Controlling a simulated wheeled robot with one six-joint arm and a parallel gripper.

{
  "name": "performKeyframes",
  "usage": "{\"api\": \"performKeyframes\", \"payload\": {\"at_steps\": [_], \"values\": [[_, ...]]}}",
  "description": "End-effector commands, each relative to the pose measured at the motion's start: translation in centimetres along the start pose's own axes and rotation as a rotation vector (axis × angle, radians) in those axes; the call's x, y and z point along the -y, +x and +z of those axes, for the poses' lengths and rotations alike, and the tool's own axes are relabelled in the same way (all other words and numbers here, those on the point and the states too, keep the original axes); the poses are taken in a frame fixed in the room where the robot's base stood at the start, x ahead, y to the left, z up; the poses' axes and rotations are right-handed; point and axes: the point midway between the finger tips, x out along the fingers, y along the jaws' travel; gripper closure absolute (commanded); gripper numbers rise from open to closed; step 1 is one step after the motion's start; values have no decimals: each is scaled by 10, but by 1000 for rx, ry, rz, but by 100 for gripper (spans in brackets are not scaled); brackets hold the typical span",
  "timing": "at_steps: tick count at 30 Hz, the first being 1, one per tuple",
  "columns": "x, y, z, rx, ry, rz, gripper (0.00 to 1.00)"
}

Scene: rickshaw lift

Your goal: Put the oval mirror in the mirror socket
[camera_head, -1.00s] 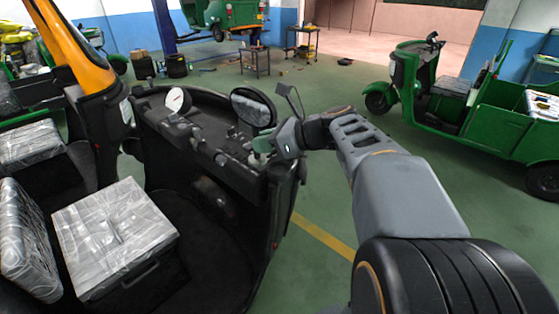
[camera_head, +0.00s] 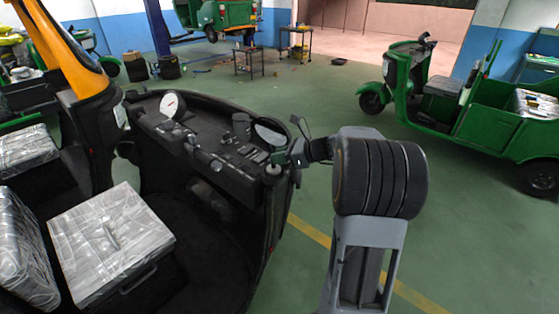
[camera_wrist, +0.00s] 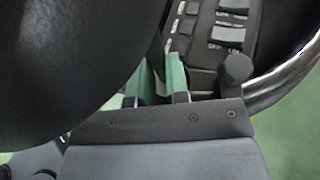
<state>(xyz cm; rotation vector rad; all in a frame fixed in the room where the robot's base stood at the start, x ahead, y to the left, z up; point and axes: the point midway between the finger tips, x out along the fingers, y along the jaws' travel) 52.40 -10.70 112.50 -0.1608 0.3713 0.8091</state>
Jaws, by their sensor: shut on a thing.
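In the wrist view, a large smooth black rounded surface, apparently the mirror's back (camera_wrist: 70,60), fills the upper left. My gripper (camera_head: 282,158) is shut on the mirror, its green fingers low beside it. The fingers (camera_wrist: 160,78) also show in the wrist view, pointing at the dashboard; the mirror covers part of them and the grip point. I cannot make out the mirror socket for certain; a short dark round post (camera_wrist: 236,69) stands right of the fingers.
The dashboard (camera_head: 205,135) carries switches, a white round gauge (camera_head: 172,105) and a small black upright part (camera_head: 241,126). A silver curved edge (camera_wrist: 290,82) borders it in the wrist view. Wrapped seats (camera_head: 110,240) lie at left. Green floor is open right of the vehicle.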

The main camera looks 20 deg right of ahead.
Motion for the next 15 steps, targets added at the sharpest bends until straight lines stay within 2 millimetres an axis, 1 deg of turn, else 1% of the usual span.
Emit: {"api": "performKeyframes", "payload": {"at_steps": [3,6,15], "values": [[0,5,-11,2,3,1,100],[0,7,-16,2,0,0,100],[0,8,-17,2,-1,0,100]]}}
